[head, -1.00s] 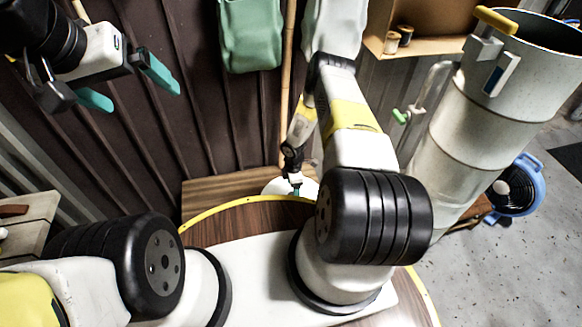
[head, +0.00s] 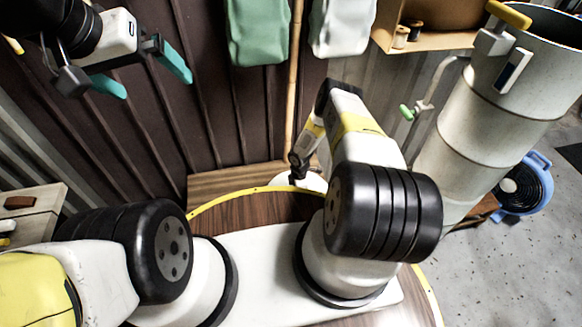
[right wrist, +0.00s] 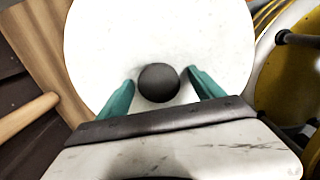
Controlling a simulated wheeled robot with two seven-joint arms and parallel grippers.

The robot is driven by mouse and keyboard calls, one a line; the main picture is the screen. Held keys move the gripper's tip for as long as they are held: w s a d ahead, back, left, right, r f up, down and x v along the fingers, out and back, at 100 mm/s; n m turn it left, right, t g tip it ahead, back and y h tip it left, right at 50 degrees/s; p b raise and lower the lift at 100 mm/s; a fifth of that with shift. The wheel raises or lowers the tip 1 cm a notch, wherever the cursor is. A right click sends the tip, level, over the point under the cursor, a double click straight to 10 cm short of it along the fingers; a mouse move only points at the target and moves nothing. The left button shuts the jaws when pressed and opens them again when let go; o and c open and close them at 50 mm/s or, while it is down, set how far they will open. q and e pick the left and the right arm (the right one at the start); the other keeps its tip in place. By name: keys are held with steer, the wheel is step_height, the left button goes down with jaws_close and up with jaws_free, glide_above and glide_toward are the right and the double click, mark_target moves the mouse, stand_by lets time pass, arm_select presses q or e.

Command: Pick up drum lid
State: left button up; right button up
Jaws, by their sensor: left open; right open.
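The drum lid, a round white disc with a black ball knob (right wrist: 158,83), fills the upper middle of the right wrist view (right wrist: 160,30). In the head view only part of the lid (head: 314,182) shows past my right arm. My right gripper (right wrist: 161,80) is open, with its teal fingers on either side of the knob. I cannot tell whether they touch it. My right fingertips are hidden in the head view. My left gripper (head: 156,87) is open, empty and raised at the upper left, far from the lid.
A wooden board (head: 235,181) lies by the dark wall, and a bamboo pole (head: 294,100) stands near the lid. A tall pale cylinder (head: 462,135) stands at right beside a blue reel (head: 525,185). Green (head: 258,35) and white bags (head: 343,25) hang above. Floor is clear at lower right.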

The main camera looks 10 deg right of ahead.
jaws_close()
steer(key=shift+r, duration=0.1)
stand_by(0.3)
